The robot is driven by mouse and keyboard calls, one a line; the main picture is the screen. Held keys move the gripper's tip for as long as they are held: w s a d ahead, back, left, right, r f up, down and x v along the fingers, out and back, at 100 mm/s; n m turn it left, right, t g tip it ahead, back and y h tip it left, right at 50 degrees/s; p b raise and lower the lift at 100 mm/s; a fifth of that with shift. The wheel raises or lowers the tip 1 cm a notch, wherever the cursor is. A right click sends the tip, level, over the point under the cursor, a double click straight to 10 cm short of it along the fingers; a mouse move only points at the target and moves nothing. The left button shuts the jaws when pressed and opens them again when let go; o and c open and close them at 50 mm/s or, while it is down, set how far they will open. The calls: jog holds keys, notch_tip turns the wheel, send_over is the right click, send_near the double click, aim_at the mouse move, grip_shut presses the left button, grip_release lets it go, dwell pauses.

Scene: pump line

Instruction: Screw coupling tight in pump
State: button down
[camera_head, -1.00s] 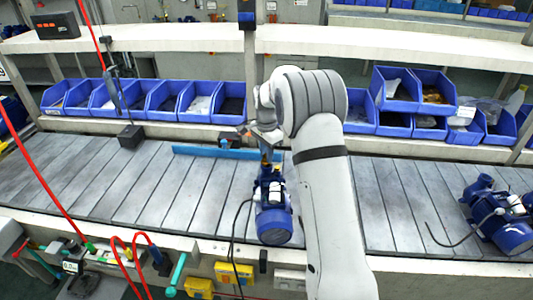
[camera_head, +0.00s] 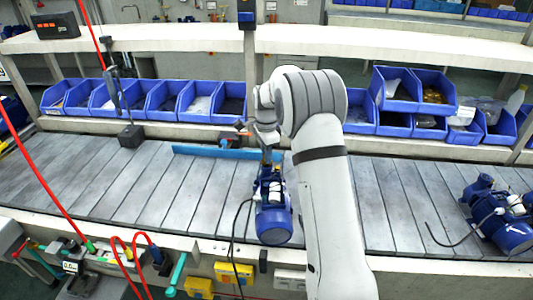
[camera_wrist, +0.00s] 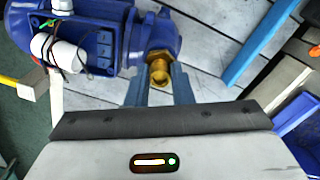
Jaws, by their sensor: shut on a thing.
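The blue pump (camera_head: 272,207) stands on the slatted conveyor in front of my arm, and its blue body (camera_wrist: 95,40) fills the upper left of the wrist view. The brass coupling (camera_wrist: 158,68) sits at the pump's port, with its ribbed end toward me. My gripper (camera_wrist: 160,88) has its two fingers around the coupling, one on each side, and is shut on it. In the head view my gripper (camera_head: 267,150) is just behind the pump, and the coupling is too small to make out. How deep the thread sits cannot be told.
A second blue pump (camera_head: 497,215) lies at the right on the conveyor (camera_head: 120,190). A blue strip (camera_head: 215,152) lies behind my gripper. Blue bins (camera_head: 170,100) line the back. A black cable (camera_head: 236,225) hangs beside the first pump. Red hoses hang at the left.

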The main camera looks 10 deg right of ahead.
jog(key=shift+f, duration=0.1)
jog(key=m, duration=0.3)
jog(key=shift+m, duration=0.4)
jog(key=shift+m, duration=1.5)
jog(key=m, duration=0.3)
jog(key=shift+m, duration=0.3)
